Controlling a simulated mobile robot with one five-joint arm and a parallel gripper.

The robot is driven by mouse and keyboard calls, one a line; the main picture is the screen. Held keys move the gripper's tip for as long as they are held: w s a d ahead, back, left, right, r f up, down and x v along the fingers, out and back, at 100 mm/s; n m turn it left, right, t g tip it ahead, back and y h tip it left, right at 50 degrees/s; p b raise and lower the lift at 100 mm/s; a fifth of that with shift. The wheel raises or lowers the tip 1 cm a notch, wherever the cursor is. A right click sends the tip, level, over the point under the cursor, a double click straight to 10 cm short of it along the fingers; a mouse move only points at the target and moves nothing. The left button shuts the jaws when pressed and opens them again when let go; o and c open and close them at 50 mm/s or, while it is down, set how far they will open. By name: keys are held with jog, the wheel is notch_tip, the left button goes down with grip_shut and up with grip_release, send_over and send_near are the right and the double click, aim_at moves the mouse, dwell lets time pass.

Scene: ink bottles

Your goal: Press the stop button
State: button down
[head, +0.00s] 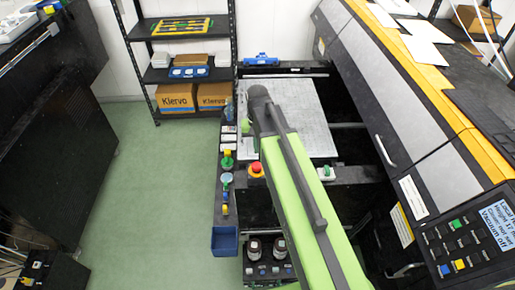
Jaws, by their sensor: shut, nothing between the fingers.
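A red round stop button (256,168) on a yellow base sits on the dark front ledge of the machine, just left of my green arm. Its top is uncovered and nothing touches it. My arm reaches up from the bottom right, and its dark grey far joint is above and beyond the button in the picture. I cannot make out the fingers of my gripper; the arm hides that part.
A blue bin (225,241) and dark ink bottles (254,249) are nearer. A keypad (460,243) is at right. Green floor lies open at left.

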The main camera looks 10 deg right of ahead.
aim_at(258, 166)
notch_tip(258, 166, down, 8)
jog(key=b, duration=0.6)
jog(key=shift+f+b, duration=0.7)
jog(key=shift+b, duration=0.2)
jog(key=shift+s+f+b, duration=0.3)
jog(key=shift+b, duration=0.2)
jog(key=shift+s+r, duration=0.25)
jog(key=shift+s, duration=0.15)
jog(key=shift+w+f, duration=0.15)
jog(key=shift+w+r+p, duration=0.1)
jog(key=shift+r+p, duration=0.25)
jog(key=shift+p, duration=0.1)
notch_tip(258, 166, up, 14)
jog(key=p, duration=1.4)
